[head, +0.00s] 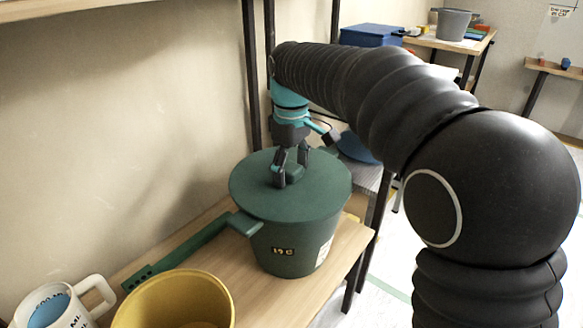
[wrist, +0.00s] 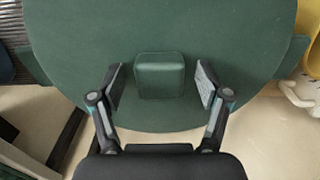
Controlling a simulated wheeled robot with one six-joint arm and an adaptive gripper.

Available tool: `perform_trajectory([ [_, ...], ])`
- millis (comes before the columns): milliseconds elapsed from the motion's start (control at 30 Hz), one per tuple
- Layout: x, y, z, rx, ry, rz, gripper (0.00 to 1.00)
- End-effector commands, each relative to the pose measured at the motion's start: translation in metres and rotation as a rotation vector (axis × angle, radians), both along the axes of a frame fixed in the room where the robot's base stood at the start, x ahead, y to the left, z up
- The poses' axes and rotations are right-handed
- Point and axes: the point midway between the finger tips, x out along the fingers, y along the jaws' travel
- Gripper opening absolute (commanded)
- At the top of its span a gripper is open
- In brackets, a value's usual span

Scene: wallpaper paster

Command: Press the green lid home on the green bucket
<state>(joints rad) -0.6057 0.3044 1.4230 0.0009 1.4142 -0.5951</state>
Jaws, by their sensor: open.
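The green bucket (head: 290,247), marked "19 C", stands upright on a wooden shelf. The round green lid (head: 250,185) lies over its top; whether it is fully seated I cannot tell. The lid also fills much of the wrist view (wrist: 90,45), with its square knob (wrist: 160,75) near the middle. My gripper (head: 285,180) points down at the lid's knob. In the wrist view my gripper (wrist: 160,85) is open, with one finger on each side of the knob and a gap on both sides.
A yellow bucket (head: 180,300) and a white mug (head: 62,305) stand at the front left. A green bar (head: 180,252) lies by the wall, left of the bucket. The wooden shelf (head: 345,250) has a dark post behind the bucket.

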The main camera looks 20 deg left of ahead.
Motion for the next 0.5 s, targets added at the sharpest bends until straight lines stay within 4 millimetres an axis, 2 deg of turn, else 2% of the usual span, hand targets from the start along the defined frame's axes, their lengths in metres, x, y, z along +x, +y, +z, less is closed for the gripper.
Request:
perform_trajectory([
  [233, 0.001, 0.000, 0.013, 0.002, -0.002, 0.000, 0.76],
  [500, 0.001, 0.001, 0.065, 0.003, -0.004, 0.000, 0.76],
])
